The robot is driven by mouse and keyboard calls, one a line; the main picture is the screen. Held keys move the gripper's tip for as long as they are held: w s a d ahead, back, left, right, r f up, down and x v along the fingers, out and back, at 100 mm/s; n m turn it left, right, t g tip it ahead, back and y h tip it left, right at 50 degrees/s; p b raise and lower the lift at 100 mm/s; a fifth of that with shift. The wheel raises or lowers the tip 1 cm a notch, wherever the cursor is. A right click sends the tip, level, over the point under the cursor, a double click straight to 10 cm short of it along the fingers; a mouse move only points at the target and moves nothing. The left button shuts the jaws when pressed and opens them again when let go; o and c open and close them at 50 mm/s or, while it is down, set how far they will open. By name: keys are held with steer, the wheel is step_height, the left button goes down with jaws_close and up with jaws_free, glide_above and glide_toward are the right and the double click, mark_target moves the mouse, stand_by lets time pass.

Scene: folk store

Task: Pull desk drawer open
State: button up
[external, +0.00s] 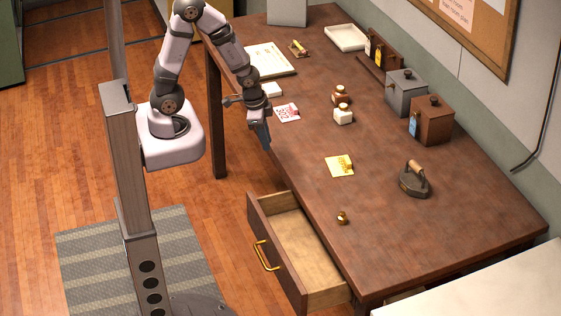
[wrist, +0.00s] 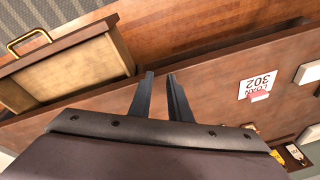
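The desk drawer (external: 312,246) is pulled out from the front of the brown wooden desk (external: 300,165). Its inside is empty pale wood, and its front carries a brass handle (external: 263,257). In the wrist view the open drawer (wrist: 75,78) is at the upper left, with the handle (wrist: 30,40) at its far left. My gripper (external: 267,143) is at the desk's front edge, behind and above the drawer, clear of the handle. In the wrist view my gripper (wrist: 160,74) shows two dark fingers apart with nothing between them.
On the desk are a card marked 302 (external: 287,113), a yellow note (external: 340,166), small bottles (external: 343,114), a flat iron (external: 414,180), a small brass object (external: 342,218) and two boxes (external: 431,121). A white surface (external: 480,290) is at lower right.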

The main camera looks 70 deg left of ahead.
steer(key=w+d+f+m+t+h+p, duration=0.1)
steer(key=w+d+f+m+h+p, duration=0.15)
steer(key=d+m+h+p, duration=0.6)
steer(key=s+d+f+b, duration=0.1)
steer(key=s+d, duration=0.1)
steer(key=d, duration=0.4)
steer(key=s+d+f+b, duration=0.2)
steer(key=s+d, duration=0.1)
steer(key=d, duration=0.3)
steer(key=s+d+f+n+g+h+b, duration=0.1)
steer(key=s+d+f+n+h+b, duration=0.15)
steer(key=s+n, duration=0.4)
steer(key=s+d+f+n+g+h+b, duration=0.1)
steer(key=s+d+f+n+h, duration=0.1)
steer(key=s+n+h, duration=0.4)
step_height(320, 180, down, 8)
steer(key=a+n+t+y+b, duration=0.1)
steer(key=n+t+b, duration=0.2)
steer(key=n, duration=0.8)
steer(key=shift+a+n+y+b, duration=0.2)
steer(key=shift+n+y+b, duration=0.15)
steer(key=shift+b, duration=0.8)
steer(key=shift+d, duration=0.2)
